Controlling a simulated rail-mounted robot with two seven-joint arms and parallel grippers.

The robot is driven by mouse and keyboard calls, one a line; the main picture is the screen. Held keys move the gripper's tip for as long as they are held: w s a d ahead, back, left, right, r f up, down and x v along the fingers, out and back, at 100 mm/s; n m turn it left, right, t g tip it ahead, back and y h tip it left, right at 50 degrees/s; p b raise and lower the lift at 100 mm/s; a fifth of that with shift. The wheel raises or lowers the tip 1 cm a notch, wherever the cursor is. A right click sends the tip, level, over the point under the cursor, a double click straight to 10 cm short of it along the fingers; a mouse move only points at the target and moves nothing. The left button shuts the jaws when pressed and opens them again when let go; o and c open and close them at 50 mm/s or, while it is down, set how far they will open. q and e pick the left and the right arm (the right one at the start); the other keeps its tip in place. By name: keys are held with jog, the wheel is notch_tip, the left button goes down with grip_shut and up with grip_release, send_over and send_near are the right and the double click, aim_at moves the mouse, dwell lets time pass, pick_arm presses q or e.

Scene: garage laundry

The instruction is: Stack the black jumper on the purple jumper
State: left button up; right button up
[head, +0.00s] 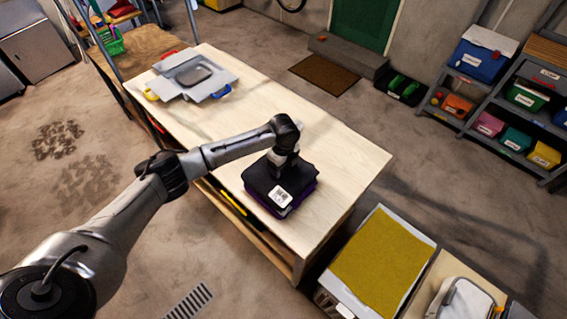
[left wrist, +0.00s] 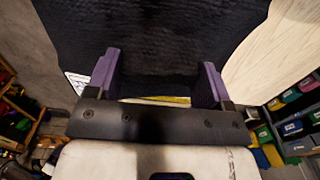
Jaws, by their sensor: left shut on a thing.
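The folded black jumper (head: 262,180) lies on top of the folded purple jumper (head: 262,205) near the front edge of the wooden table, with a white label on its near side. Only a purple edge of the lower jumper shows beneath it. My left gripper (head: 284,162) comes down on the black jumper and is shut on it. In the left wrist view the dark cloth of the black jumper (left wrist: 150,35) fills the top, and the two fingers of my left gripper (left wrist: 158,78) reach to it, set apart. My right gripper is not in view.
The wooden table (head: 340,150) is clear to the right and behind the jumpers. Grey boards with coloured handles (head: 190,76) lie at its far left end. A yellow-topped box (head: 382,260) stands off the table's near right corner. Shelves with coloured bins (head: 500,105) stand at the right.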

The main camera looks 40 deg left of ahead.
pick_arm(q)
jog(key=shift+f, duration=0.25)
jog(key=o, duration=1.2)
